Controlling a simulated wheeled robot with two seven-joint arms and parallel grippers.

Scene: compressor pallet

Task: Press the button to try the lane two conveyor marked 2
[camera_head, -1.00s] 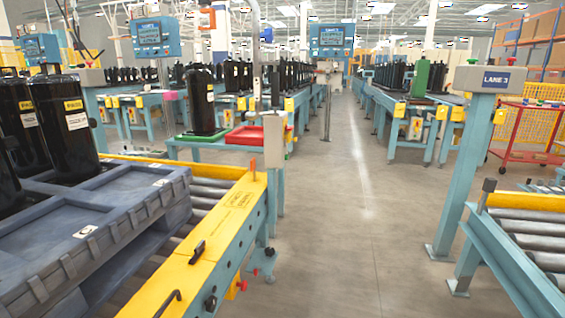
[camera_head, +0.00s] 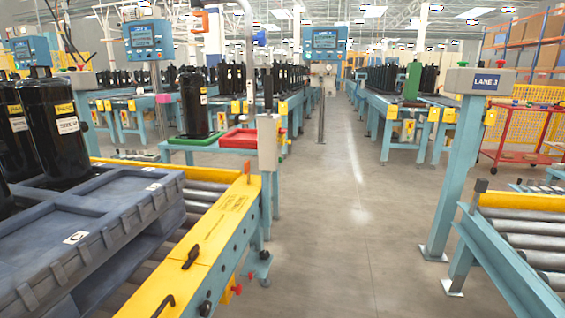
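Neither of my grippers is in view. I cannot make out a marking 2 on any conveyor. A yellow-railed roller conveyor (camera_head: 206,237) runs along the left, bearing a dark grey pallet (camera_head: 110,215) with black compressors (camera_head: 62,128). A grey box (camera_head: 82,80) with a red top button stands on a post behind the compressors; its label is not readable. On the right, a post carries a grey box (camera_head: 480,81) labelled LANE 3, with small buttons on top, beside another roller conveyor (camera_head: 530,240).
A clear floor aisle (camera_head: 340,220) runs between the two conveyors. A pale control box (camera_head: 268,141) stands at the left conveyor's far end, near red (camera_head: 240,139) and green trays. A red cart (camera_head: 522,135) stands at the right.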

